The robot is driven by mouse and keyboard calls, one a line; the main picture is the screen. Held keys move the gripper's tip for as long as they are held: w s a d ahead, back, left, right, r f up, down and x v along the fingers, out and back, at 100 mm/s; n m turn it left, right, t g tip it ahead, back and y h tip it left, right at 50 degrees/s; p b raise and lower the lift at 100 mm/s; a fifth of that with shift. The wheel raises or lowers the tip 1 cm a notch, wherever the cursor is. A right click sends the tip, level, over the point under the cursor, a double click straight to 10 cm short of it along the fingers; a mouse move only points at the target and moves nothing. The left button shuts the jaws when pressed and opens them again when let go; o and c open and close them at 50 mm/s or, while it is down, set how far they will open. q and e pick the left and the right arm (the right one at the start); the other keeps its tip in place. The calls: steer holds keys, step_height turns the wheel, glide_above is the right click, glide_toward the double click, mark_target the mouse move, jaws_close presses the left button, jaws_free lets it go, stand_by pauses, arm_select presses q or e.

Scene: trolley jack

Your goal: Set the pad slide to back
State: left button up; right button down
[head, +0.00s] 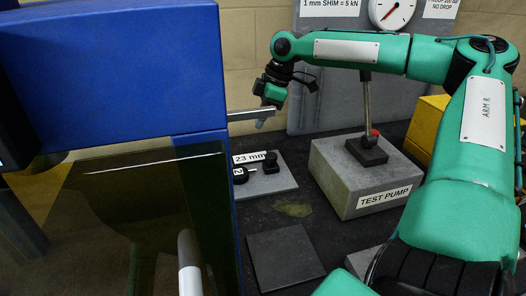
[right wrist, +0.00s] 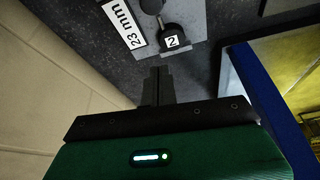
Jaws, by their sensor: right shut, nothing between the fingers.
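No part in view is marked as the pad slide, so I cannot tell which one it is. A flat metal bar (head: 250,114) sticks out from the right side of the blue press frame (head: 120,60), near my right gripper. My right gripper (head: 261,122) points down beside the bar in the head view; I cannot tell whether they touch. In the right wrist view its fingers (right wrist: 157,86) are together and empty, below a grey plate (right wrist: 190,52) with a "23 mm" label (right wrist: 124,32) and a black piece marked 2 (right wrist: 172,41). My left gripper is not in view.
A grey "TEST PUMP" block (head: 345,195) with an upright lever (head: 367,105) stands to the right. A dark square plate (head: 284,257) lies on the bench in front. A transparent guard (head: 130,215) with a white handle (head: 189,265) covers the front left.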

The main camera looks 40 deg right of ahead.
mark_target(272, 154)
steer(key=x, duration=1)
steer(key=shift+s+d, duration=0.1)
steer(key=shift+s, duration=0.05)
steer(key=s+d, duration=0.1)
steer(key=s+d+p, duration=0.1)
steer(key=shift+d+f, duration=0.15)
steer(key=shift+d, duration=0.1)
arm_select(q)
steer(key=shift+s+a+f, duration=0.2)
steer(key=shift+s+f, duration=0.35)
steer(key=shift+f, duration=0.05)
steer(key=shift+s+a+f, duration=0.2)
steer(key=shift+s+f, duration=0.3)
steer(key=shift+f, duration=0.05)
arm_select(e)
steer(key=shift+d+f, duration=0.15)
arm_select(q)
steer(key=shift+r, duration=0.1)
arm_select(e)
steer(key=shift+s+d, duration=0.15)
